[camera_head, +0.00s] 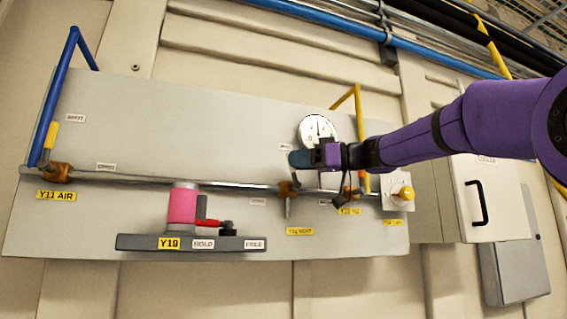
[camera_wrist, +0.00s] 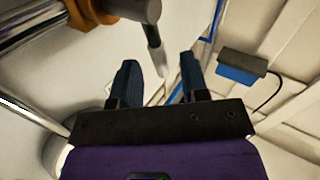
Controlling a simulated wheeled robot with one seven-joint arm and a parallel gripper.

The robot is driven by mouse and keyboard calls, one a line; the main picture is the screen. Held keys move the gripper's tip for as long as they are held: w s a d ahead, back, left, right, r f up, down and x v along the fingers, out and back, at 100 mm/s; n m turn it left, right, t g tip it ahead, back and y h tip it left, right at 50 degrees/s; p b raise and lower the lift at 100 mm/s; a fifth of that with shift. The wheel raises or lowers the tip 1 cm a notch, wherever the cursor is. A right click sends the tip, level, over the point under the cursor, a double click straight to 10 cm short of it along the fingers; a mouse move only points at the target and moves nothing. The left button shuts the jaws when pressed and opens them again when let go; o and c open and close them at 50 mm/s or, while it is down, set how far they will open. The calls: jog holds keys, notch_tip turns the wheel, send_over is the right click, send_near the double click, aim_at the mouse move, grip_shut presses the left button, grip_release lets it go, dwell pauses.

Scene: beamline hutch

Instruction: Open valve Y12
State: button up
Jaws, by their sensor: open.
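The panel (camera_head: 240,120) carries several orange valves on a horizontal steel pipe. The valve at the foot of the yellow pipe (camera_head: 352,192) is partly behind my gripper; the yellow label below it (camera_head: 349,211) is too small to read surely as Y12. My gripper (camera_head: 300,158) is in front of the panel, just below the round gauge (camera_head: 318,131). In the wrist view my gripper (camera_wrist: 157,78) is open, with nothing between its fingers. A grey lever (camera_wrist: 155,48) on an orange valve body (camera_wrist: 88,12) lies just beyond the fingertips, apparently apart. I cannot tell which valve this is.
Another orange valve (camera_head: 287,189) with a downward handle is left of the yellow pipe. A shelf (camera_head: 135,242) marked Y19 holds a pink cylinder (camera_head: 182,205) and red-handled part. The Y11 AIR valve (camera_head: 60,171) is far left. A grey cabinet (camera_head: 490,215) stands right.

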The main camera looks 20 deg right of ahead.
jog(key=x, duration=0.4)
jog(key=shift+a, duration=0.15)
grip_shut()
